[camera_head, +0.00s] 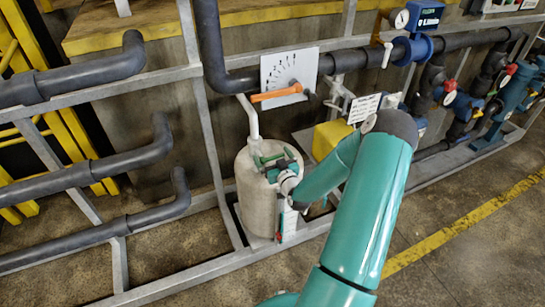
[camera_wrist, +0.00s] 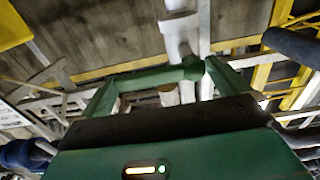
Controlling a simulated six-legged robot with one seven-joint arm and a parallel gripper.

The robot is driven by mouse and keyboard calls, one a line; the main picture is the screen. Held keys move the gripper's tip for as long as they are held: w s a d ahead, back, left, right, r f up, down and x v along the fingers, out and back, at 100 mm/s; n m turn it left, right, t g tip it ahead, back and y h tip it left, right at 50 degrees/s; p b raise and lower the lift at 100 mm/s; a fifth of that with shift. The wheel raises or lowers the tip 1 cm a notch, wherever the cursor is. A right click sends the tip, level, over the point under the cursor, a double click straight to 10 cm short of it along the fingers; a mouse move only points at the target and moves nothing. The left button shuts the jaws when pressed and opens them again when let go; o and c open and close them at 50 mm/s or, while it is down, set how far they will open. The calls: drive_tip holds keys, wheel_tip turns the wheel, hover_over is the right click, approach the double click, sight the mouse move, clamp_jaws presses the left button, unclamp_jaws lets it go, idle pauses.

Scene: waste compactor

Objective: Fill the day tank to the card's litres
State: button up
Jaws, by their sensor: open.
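The beige day tank (camera_head: 258,205) stands upright inside the grey frame, with a white pipe (camera_head: 251,116) entering its top. My gripper (camera_head: 277,160) is open at the tank's top, partly hidden by my arm. In the wrist view my gripper's fingers (camera_wrist: 160,82) show with a green bar across them; I cannot tell what this bar belongs to. A white plate with a dial scale (camera_head: 297,68) carries an orange lever (camera_head: 277,95) that points left. The blue flow meter (camera_head: 424,17) reads 0 L/min. A white card (camera_head: 364,108) has unreadable text.
A narrow white gauge strip with red (camera_head: 288,222) stands at the tank's front. A yellow box (camera_head: 329,139) is to the right of the tank. Dark pipes (camera_head: 75,80) cross the left side. Blue and red-handled valves (camera_head: 450,98) stand at right. The front right floor is clear.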

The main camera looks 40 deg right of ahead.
drive_tip(key=shift+w, duration=0.1)
drive_tip(key=c, duration=1.2)
drive_tip(key=shift+o, duration=0.2)
drive_tip(key=shift+w+a+r+n, duration=0.15)
drive_tip(key=shift+r+n, duration=0.25)
drive_tip(key=shift+n, duration=0.6)
drive_tip(key=shift+a+r+n, duration=0.1)
drive_tip(key=shift+r+n, duration=0.1)
drive_tip(key=shift+n, duration=0.55)
drive_tip(key=shift+a+r+n, duration=0.1)
drive_tip(key=shift+r+n, duration=0.1)
drive_tip(key=shift+n, duration=0.55)
drive_tip(key=o, duration=1.2)
drive_tip(key=shift+c, duration=0.2)
